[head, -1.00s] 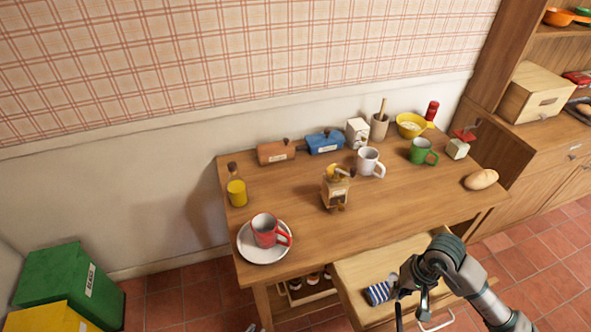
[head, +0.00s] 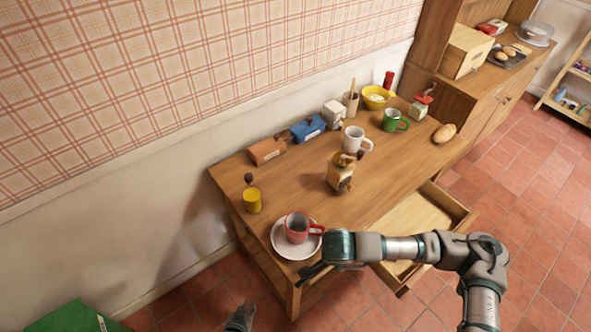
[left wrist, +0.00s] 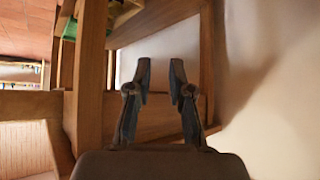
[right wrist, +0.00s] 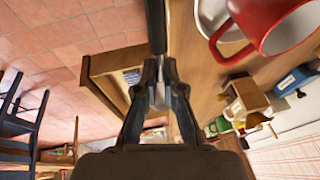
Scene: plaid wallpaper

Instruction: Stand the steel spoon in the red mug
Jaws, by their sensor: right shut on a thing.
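The red mug (head: 297,228) stands upright on a white plate (head: 283,250) at the near left corner of the table. The mug (right wrist: 268,22) also shows large at the top right of the right wrist view. My right gripper (head: 303,281) is low beside the plate, in front of the table edge. I cannot make out the spoon in the head view. My left gripper (head: 240,318) is open and empty, low left of the table.
A yellow-filled bottle (head: 252,200), a grinder (head: 341,175), a white mug (head: 355,140) and a green mug (head: 393,120) stand on the table. The middle front is clear.

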